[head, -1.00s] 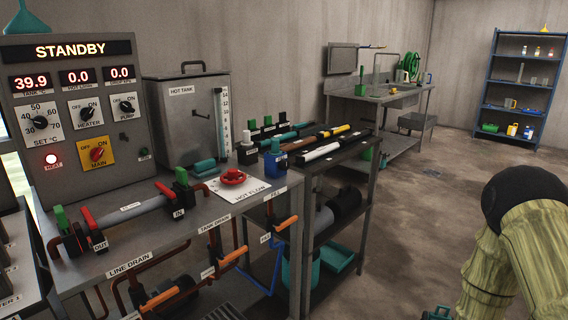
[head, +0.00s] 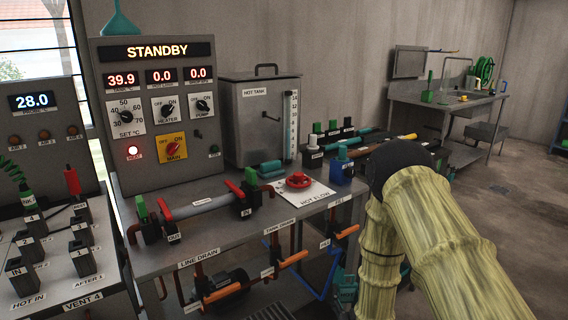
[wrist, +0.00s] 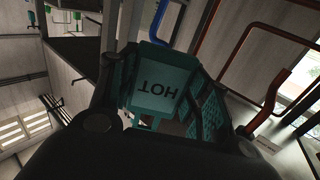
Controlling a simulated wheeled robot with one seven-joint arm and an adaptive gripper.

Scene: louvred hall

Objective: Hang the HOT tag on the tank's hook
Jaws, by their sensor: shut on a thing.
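The teal HOT tag (wrist: 165,92) shows in the wrist view, its lettering upside down. My gripper (wrist: 170,75) is shut on it, with teal lattice pads beside the tag. In the head view my arm comes in from the right and bends down in front of the bench; its end is mostly hidden there, and I cannot make out the tag. The grey hot tank (head: 248,135) stands at the back of the bench, labelled HOT TANK. A small dark hook (head: 271,117) sticks out from its front face. Nothing hangs on the hook.
A control panel (head: 159,75) reading STANDBY stands left of the tank. Pipes (head: 210,203) run along the bench front. A sink bench (head: 445,95) is at the back right.

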